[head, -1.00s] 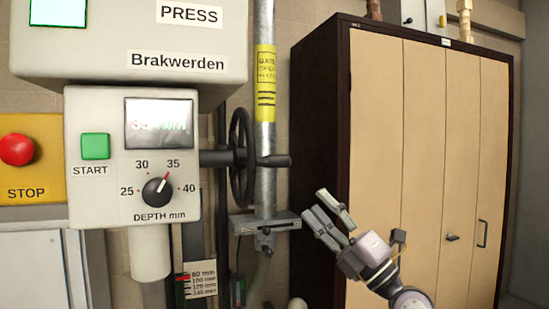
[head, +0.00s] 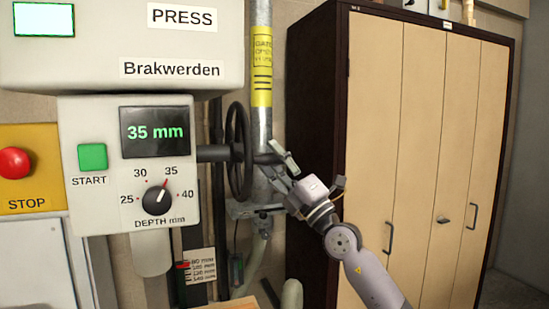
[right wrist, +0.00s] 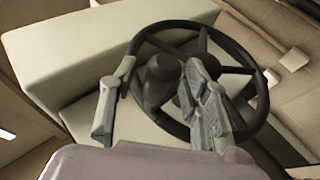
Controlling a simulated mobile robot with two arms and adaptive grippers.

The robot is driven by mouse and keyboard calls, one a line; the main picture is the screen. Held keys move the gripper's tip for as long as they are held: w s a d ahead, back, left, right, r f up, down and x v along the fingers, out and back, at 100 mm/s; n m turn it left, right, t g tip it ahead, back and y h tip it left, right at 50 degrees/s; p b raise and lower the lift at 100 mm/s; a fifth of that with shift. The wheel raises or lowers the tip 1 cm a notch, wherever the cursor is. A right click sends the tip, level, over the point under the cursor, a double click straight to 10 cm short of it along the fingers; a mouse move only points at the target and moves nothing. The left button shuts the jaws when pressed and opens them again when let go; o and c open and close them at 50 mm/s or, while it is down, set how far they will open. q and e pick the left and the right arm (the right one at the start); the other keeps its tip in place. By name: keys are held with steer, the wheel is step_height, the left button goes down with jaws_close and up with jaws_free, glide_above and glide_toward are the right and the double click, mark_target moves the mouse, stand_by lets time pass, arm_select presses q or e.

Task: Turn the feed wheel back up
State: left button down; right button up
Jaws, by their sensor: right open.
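The feed wheel (head: 238,150) is a dark spoked handwheel on the right side of the press, seen nearly edge-on in the head view. Its handle (head: 266,158) sticks out to the right. My right gripper (head: 275,162) is open at the handle. In the right wrist view, the wheel's dark rim (right wrist: 262,95) lies beyond the fingers. The dark rounded handle (right wrist: 160,82) shows between the two open fingers of my right gripper (right wrist: 155,95); I cannot tell whether either finger touches it. My left gripper is not in view.
The press control box (head: 75,190) has a display (head: 155,131) reading 35 mm and a depth knob (head: 157,199). A vertical pipe (head: 261,120) with a yellow label stands behind the wheel. A scale (head: 202,268) hangs below. A tall cabinet (head: 375,110) stands right.

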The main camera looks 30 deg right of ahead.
steer(key=shift+c, duration=0.2)
jaws_close()
stand_by(0.3)
stand_by(0.3)
